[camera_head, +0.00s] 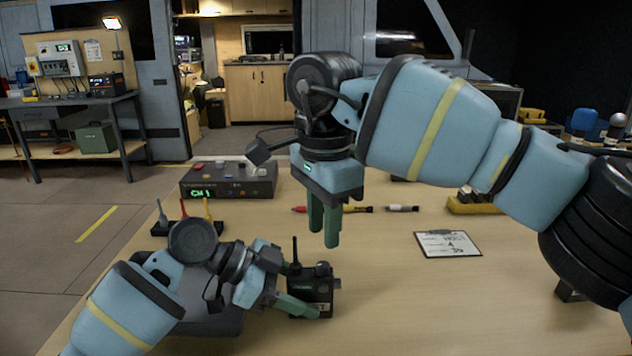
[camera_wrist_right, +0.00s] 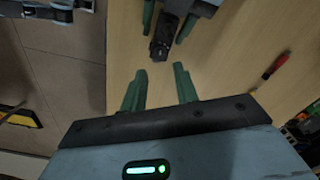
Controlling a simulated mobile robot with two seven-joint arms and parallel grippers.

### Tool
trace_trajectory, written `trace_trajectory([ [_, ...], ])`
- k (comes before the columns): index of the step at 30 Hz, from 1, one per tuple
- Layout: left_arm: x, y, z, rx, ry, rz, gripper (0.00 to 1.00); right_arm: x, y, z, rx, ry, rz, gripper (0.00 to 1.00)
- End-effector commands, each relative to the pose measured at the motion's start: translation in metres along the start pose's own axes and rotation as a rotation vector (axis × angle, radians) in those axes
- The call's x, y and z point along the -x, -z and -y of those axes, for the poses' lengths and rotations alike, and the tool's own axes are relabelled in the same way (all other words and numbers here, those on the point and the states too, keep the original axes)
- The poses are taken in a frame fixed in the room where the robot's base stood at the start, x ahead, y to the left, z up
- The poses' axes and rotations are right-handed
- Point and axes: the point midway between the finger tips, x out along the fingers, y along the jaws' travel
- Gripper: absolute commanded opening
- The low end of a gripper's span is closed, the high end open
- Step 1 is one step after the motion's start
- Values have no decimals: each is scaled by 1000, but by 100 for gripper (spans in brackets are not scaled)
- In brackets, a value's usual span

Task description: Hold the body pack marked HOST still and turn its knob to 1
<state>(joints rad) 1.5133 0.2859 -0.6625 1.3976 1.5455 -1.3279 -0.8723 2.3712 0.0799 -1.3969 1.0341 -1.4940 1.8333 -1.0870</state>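A dark body pack (camera_head: 324,290) with a thin antenna stands on the table. A round dark knob (camera_head: 322,268) shows on its top; its setting is too small to read. The pack's front label is partly covered by a finger, with only its last letters showing. My left gripper (camera_head: 308,306) is low at the pack, one finger across its front. In the right wrist view its green fingers lie on either side of the pack (camera_wrist_right: 163,46), apparently with gaps. My right gripper (camera_head: 325,235) points down, above and behind the pack, open and empty; its fingers (camera_wrist_right: 161,85) show bare table between.
A receiver box (camera_head: 230,180) reading CH 1 stands at the back left. A clipboard (camera_head: 447,243) lies to the right. The table's front right is clear.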

Motion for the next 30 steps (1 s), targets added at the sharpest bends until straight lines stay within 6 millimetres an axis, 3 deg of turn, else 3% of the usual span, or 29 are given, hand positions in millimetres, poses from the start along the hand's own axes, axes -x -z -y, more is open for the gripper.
trace_trajectory([
  [9, 0, 0, 0, 0, 0, 0, 57, 0, 0, 0, 0, 0, 0, 30],
  [14, 12, 0, 0, 0, 1, 0, 57, 0, 0, 0, 0, 0, 0, 30],
  [30, 106, 0, 0, 0, 2, 1, 57, 0, 0, 0, 0, 0, 0, 30],
])
